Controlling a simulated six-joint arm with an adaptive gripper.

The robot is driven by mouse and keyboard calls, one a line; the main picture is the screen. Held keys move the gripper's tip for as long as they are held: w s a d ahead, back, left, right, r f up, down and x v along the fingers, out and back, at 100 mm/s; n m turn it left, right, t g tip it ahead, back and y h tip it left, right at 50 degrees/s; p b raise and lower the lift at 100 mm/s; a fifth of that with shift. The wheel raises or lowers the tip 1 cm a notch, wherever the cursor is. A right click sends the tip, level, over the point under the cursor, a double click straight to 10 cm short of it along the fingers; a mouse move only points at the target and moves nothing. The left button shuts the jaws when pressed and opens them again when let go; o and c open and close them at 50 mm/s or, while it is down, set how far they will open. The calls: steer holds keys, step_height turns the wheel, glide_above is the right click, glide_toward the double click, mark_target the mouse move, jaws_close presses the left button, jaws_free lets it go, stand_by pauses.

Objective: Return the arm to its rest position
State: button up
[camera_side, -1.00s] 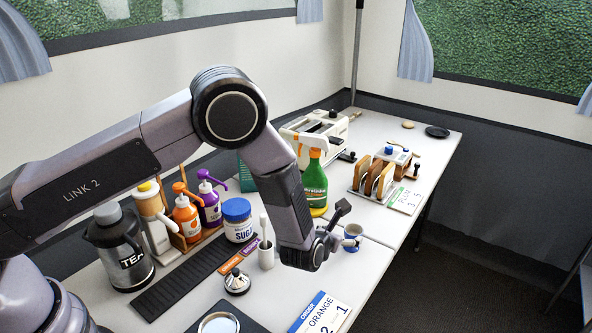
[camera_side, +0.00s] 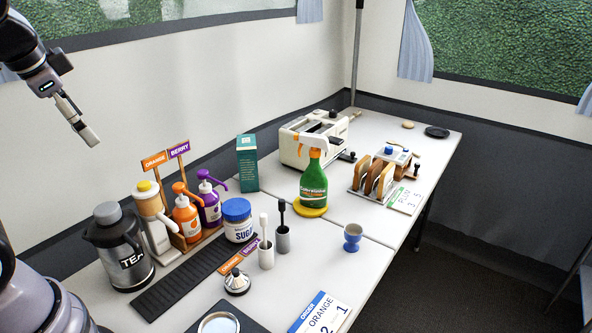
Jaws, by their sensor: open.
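My gripper (camera_side: 80,125) is at the upper left of the side view, raised high above the table and away from everything on it. It points down and to the right and shows nothing between its fingers. It is seen edge-on, so the gap between the fingers is hard to make out. My arm reaches up out of the picture at the left edge, and its base shows at the lower left.
The table (camera_side: 368,275) holds a tea pot (camera_side: 122,252), pump bottles (camera_side: 187,215), a sugar jar (camera_side: 237,220), a green spray bottle (camera_side: 313,182), a blue cup (camera_side: 352,238), a toaster (camera_side: 305,140) and a toast rack (camera_side: 372,177). The air above them is clear.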

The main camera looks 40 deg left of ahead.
steer(key=s+d, duration=0.1)
steer(key=s+d+n+h, duration=0.1)
steer(key=s+n+t+h, duration=0.1)
steer(key=s, duration=0.1)
steer(key=shift+d, duration=0.4)
